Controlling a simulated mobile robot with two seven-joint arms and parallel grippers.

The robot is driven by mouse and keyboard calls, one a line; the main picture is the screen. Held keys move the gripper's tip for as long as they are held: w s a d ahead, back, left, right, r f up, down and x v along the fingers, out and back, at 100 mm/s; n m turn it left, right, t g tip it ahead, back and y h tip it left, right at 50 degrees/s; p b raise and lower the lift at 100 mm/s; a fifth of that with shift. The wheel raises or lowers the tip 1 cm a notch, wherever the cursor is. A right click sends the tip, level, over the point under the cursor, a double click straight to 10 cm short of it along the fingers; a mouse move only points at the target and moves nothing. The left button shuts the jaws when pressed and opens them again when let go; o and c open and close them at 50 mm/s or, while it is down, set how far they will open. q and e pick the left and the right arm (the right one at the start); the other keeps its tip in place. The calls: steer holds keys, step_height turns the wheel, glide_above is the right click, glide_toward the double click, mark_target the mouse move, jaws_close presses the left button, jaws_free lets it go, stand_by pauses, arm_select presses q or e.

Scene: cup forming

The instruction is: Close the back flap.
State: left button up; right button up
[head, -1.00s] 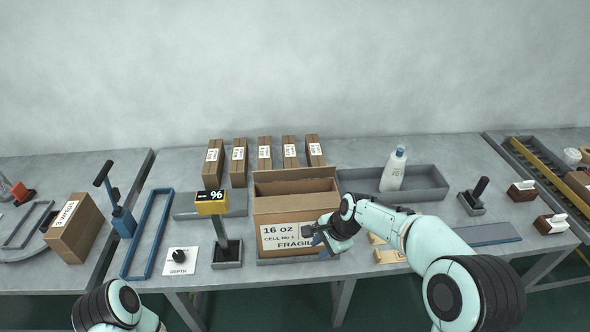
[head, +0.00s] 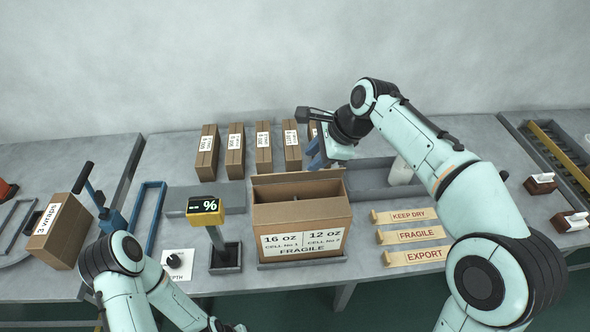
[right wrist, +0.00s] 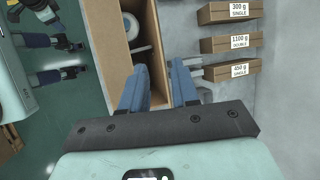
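The brown carton (head: 302,218) stands open at the table's front, its front label reading 16 oz, 12 oz and FRAGILE. Its back flap (head: 290,178) stands raised along the rear edge. My right gripper (head: 314,155) is above and behind the carton's back right corner, its blue fingers pointing down. In the right wrist view its fingers (right wrist: 159,88) are apart with nothing clearly held, near the carton's wall (right wrist: 150,45). A round white item (right wrist: 131,25) shows inside the carton. My left gripper (head: 226,326) is partly cut off at the bottom edge; its fingers are unclear.
Several small labelled boxes (head: 235,150) stand along the back. A yellow display on a post (head: 207,207) is left of the carton. Label strips KEEP DRY, FRAGILE (head: 412,236) and EXPORT lie to the right. A grey tray (head: 372,172) with a white bottle (head: 400,172) is behind my right arm.

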mark_target(295, 173)
steer(key=x, duration=1.1)
steer(key=shift+w, duration=0.1)
jaws_close()
